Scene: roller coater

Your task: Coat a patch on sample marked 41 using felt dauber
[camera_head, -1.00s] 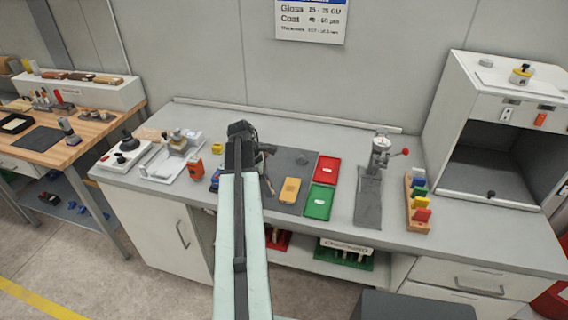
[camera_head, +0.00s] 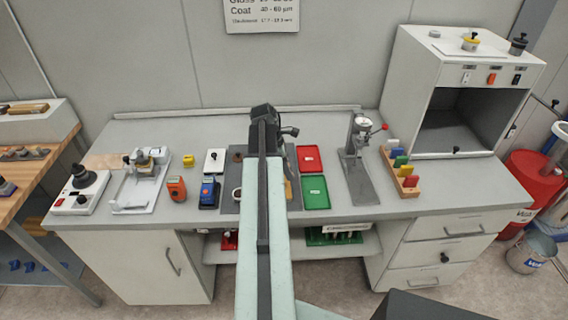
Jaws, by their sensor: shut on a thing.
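My gripper (camera_head: 287,133) is at the end of my arm, over the back of the dark grey mat (camera_head: 232,172). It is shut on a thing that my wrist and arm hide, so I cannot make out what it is. A yellow plate (camera_head: 289,190) lies on the mat, mostly hidden behind my arm. Several coloured plates stand in a wooden rack (camera_head: 412,190) at the right. No number 41 is legible on any plate. I cannot pick out the felt dauber.
A red tray (camera_head: 309,158) and a green tray (camera_head: 316,192) lie right of my arm. A stand with a red-knobbed lever (camera_head: 360,150) is beyond them. An open-fronted cabinet (camera_head: 405,80) stands right.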

